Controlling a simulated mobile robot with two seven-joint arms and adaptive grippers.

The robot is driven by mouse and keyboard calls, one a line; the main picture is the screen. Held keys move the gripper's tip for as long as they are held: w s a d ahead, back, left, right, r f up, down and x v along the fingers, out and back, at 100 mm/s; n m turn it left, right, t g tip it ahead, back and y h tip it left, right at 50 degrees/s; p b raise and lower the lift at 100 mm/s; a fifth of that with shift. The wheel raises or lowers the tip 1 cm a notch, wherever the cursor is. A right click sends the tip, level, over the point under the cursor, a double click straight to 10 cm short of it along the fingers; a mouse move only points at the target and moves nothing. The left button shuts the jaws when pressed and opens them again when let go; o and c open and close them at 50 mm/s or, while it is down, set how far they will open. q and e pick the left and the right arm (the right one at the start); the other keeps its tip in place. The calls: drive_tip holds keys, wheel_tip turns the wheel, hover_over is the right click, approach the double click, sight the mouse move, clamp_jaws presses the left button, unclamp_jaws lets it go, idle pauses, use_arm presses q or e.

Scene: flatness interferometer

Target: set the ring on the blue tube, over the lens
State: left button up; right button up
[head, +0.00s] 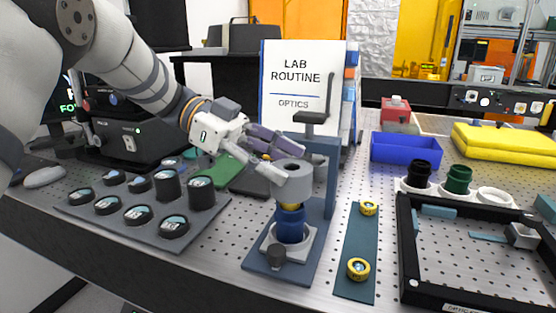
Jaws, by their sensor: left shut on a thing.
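My left gripper (287,160) comes in from the left and is shut on a thick grey ring (296,184) with a dark hole in its top. The ring is upright, directly above the blue tube (291,225). A yellow band (291,206), probably the lens's rim, shows between the ring and the tube; the lens face is hidden. I cannot tell whether the ring touches it. The tube stands in a pale block on a blue-grey stand (252,259) with a black lever. My right gripper is not in view.
A tray (95,222) of dark round pieces lies left. A teal strip (357,238) with two yellow-rimmed pieces lies right of the stand. Further right are a black frame (410,262), a blue bin (405,150) and a white holder. The stand's upright rises close behind the ring.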

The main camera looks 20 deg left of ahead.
sight(278, 205)
use_arm(q)
drive_tip(key=shift+f, duration=0.15)
drive_tip(key=shift+f, duration=1.85)
drive_tip(key=o, duration=0.9)
drive_tip(key=shift+o, duration=0.2)
drive_tip(key=shift+a, duration=0.1)
drive_tip(key=v, duration=1.2)
